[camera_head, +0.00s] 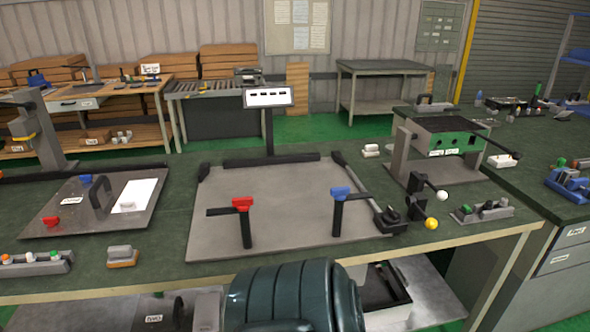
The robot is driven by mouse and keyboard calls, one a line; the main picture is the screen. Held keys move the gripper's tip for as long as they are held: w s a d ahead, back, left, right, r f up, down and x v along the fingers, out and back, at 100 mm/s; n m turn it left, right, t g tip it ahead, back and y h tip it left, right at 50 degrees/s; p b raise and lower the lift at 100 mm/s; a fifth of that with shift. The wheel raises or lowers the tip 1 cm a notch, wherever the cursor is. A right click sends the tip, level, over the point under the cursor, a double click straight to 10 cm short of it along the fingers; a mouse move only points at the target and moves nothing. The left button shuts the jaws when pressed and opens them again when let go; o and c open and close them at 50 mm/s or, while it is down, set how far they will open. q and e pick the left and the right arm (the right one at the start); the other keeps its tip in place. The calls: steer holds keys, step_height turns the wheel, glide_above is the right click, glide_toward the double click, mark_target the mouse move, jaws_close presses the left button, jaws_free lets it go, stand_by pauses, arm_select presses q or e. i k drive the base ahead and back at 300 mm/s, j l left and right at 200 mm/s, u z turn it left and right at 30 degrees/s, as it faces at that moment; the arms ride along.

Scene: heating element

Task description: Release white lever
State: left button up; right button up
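The white lever is a dark arm ending in a white ball knob (442,196), at the right front of the workbench. Its dark arm runs up and left from the knob toward a dark bracket near the grey stand. A second lever with a yellow ball knob (431,223) sits just below it, nearer the bench's front edge. Neither of my grippers is in view, and nothing is seen touching either knob.
A grey plate (290,235) with red and blue clamps covers the middle of the bench. A small control box (482,211) lies right of the knobs. A green panel box (440,136) stands behind them. A smaller plate (60,222) is at left.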

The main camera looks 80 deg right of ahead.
mark_target(441, 194)
steer(key=z, duration=2.2)
